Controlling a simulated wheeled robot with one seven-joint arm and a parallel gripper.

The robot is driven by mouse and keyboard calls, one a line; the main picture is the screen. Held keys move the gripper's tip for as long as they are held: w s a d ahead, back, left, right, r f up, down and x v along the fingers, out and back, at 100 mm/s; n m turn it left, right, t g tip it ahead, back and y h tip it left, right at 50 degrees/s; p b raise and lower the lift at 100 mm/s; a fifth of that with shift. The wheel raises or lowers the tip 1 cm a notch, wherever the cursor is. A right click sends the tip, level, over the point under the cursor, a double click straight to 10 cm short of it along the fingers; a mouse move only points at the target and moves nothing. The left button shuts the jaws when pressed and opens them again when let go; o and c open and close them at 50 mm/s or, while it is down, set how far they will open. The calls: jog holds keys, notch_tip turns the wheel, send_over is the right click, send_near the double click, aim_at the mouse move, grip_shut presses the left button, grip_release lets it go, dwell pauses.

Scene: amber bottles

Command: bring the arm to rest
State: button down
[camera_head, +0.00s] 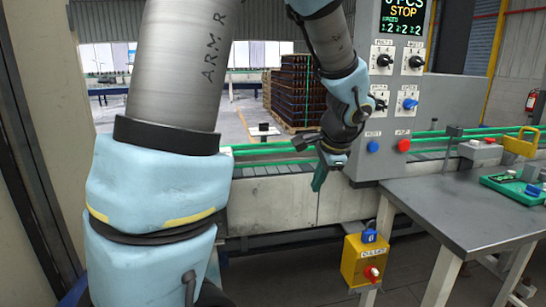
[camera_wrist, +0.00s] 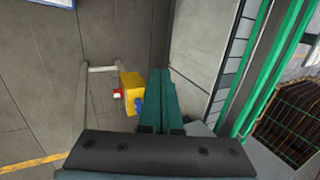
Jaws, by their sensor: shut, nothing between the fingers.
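My arm fills the left of the head view and reaches across the top to my gripper (camera_head: 319,180). The gripper hangs in front of the conveyor side, left of the control panel (camera_head: 397,90), with its green fingers pointing down. In the wrist view the two green fingers (camera_wrist: 158,98) lie together, shut, with nothing between them. No bottle is in the gripper.
A grey metal table (camera_head: 470,205) stands at the right with a green tray (camera_head: 512,188) on it. A yellow box (camera_head: 362,262) with a red button is below the panel; it also shows in the wrist view (camera_wrist: 131,92). The conveyor (camera_head: 270,170) runs behind. Stacked dark crates (camera_head: 297,88) stand beyond.

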jog(key=s+a+f+n+g+h, duration=0.1)
jog(key=s+a+f+n, duration=0.2)
jog(key=a+n, duration=0.4)
jog(key=s+a+f+n+g, duration=0.2)
jog(key=s+a+n, duration=0.4)
jog(key=a, duration=0.5)
jog(key=shift+s+a+f+n+h, duration=0.25)
jog(key=shift+f+n+h, duration=0.15)
jog(key=shift+n, duration=0.3)
jog(key=c, duration=1.6)
grip_release()
